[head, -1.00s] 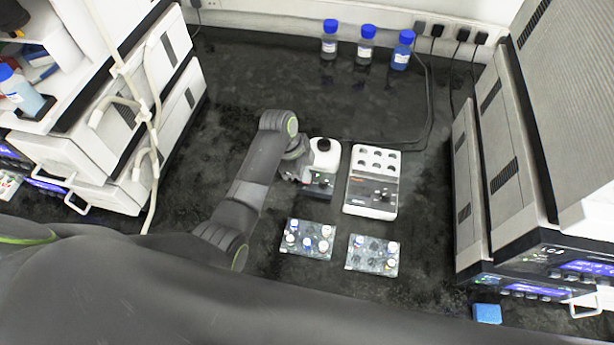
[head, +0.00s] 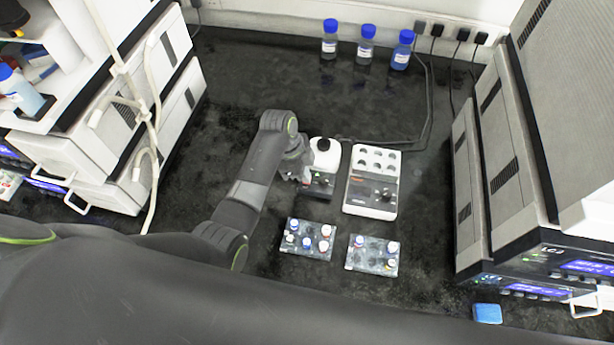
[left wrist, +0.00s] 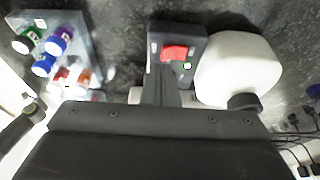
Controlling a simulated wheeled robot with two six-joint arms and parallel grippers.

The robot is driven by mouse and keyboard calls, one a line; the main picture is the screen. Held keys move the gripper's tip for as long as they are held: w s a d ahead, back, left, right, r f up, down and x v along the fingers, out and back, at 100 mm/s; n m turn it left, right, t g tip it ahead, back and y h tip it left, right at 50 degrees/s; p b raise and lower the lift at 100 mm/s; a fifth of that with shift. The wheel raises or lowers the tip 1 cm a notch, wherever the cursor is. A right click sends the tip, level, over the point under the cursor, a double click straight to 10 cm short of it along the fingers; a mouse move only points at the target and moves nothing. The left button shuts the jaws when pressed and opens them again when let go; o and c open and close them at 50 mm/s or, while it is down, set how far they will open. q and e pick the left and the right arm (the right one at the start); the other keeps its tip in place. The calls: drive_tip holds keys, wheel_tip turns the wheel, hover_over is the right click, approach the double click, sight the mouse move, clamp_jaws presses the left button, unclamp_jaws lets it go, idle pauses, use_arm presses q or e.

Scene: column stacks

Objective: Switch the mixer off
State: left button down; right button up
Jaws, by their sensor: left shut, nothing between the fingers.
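The mixer has a white rounded body with a black top (head: 325,152) and a dark front box, just right of my left gripper in the head view. In the left wrist view its white body (left wrist: 238,66) is at the upper right. In the head view the gripper (head: 305,176) partly covers the mixer's front. My right gripper is not in view.
A white block device (head: 391,160) with round wells stands right of the mixer. Two vial racks (head: 292,253) (head: 373,268) lie in front. Three blue-capped bottles (head: 366,50) stand at the back. Stacked instruments (head: 500,170) flank the right. Dark bench is clear behind the mixer.

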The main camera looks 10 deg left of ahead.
use_arm(q)
drive_tip(key=shift+f+b, duration=0.45)
drive_tip(key=shift+f, duration=0.45)
drive_tip(key=shift+r, duration=0.15)
wheel_tip(320, 180, up, 5)
drive_tip(key=p, duration=0.5)
drive_tip(key=shift+p, duration=0.4)
drive_tip(key=shift+s+f, duration=0.1)
drive_tip(key=shift+f, duration=0.1)
